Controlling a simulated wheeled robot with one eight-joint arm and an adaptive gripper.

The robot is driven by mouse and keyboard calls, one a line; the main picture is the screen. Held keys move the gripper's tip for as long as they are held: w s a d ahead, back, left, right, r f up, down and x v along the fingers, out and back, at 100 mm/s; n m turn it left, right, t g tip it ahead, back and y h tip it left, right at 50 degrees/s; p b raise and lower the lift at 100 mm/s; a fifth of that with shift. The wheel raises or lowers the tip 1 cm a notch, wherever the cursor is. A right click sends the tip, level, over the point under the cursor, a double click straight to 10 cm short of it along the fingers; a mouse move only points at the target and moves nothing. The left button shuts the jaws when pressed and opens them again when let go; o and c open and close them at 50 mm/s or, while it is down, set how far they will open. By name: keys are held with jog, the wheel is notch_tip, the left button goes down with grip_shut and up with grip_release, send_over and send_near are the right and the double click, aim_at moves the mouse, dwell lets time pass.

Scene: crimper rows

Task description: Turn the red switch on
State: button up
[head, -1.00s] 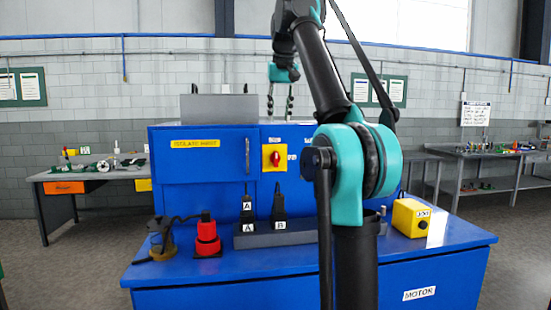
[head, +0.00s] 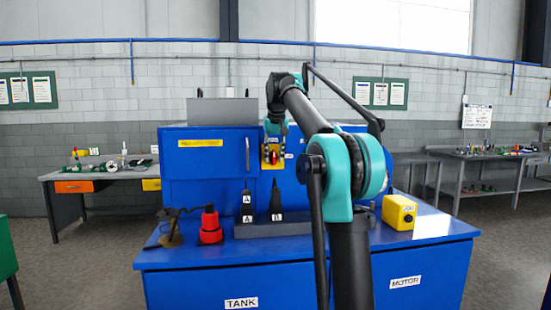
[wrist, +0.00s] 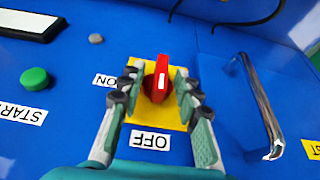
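The red switch (wrist: 158,78) is a rotary knob with a white line, on a yellow plate (wrist: 150,113) on the blue cabinet's face. In the wrist view the knob's long side runs nearly up and down, its lower end toward the OFF label (wrist: 150,140). My gripper (wrist: 157,84) is open, one finger on each side of the knob. Gaps show between fingers and knob. In the head view the gripper (head: 275,146) is at the switch (head: 273,157) and partly covers it.
A green START button (wrist: 34,78) and a metal handle (wrist: 260,105) flank the switch in the wrist view. On the blue bench below stand a red plug (head: 210,226), black connectors A and B (head: 276,205), and a yellow box (head: 400,212).

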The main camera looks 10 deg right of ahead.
jog(key=shift+w+f, duration=0.1)
jog(key=shift+f, duration=0.25)
jog(key=shift+c, duration=0.3)
grip_shut()
